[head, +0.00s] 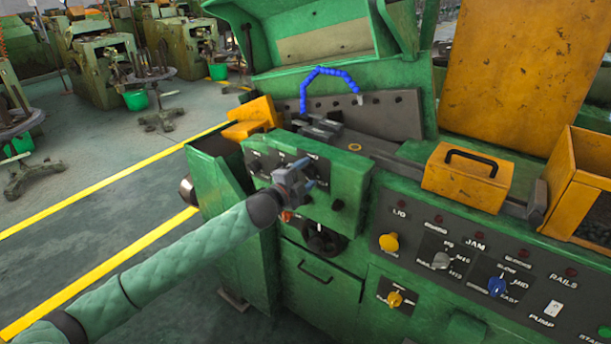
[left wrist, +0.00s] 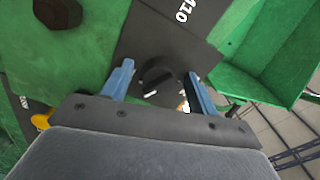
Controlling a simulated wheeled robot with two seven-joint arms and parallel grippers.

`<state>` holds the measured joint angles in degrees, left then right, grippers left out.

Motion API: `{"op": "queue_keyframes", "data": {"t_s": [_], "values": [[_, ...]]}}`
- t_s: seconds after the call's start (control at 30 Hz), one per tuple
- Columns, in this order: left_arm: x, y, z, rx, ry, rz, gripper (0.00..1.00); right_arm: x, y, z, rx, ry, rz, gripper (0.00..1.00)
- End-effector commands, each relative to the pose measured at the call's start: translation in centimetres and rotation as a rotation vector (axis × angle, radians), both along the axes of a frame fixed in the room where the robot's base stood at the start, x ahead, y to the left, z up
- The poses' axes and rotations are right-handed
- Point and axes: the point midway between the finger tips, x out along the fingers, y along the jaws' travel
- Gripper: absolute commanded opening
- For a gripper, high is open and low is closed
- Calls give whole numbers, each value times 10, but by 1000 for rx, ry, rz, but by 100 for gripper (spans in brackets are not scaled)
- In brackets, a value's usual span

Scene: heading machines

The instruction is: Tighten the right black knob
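In the left wrist view a round black knob (left wrist: 158,78) with a white mark sits on a dark plate with white lettering. My left gripper (left wrist: 159,69) is open, with one blue finger on each side of this knob. Gaps show between the fingers and the knob, so it is not gripped. In the head view my left gripper (head: 305,172) is at the right part of the dark control plate (head: 270,159) on the green machine and hides what lies behind it. My right gripper is in neither view.
A black knob (head: 338,205) sticks out of the green face below right of the gripper; it also shows in the wrist view (left wrist: 57,12). A black handwheel (head: 324,240) is below. A lower panel (head: 450,262) carries yellow, grey and blue knobs. Open floor lies left.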

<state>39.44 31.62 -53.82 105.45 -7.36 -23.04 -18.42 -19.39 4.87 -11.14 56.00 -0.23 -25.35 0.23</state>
Motion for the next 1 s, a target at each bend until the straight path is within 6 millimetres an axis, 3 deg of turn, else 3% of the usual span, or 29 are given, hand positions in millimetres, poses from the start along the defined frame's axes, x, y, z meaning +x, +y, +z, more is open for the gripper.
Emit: {"op": "queue_keyframes", "data": {"t_s": [0.3, 0.43, 0.73, 1.0], "values": [[-9, 8, -4, 2, 0, 1, 59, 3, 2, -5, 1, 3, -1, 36], [-25, 18, -4, 1, 0, -1, 59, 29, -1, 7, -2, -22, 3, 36], [-52, 39, -3, 0, 0, 0, 59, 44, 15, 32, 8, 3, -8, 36], [-63, 45, -1, -1, 1, 0, 59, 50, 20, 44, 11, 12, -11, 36]]}}
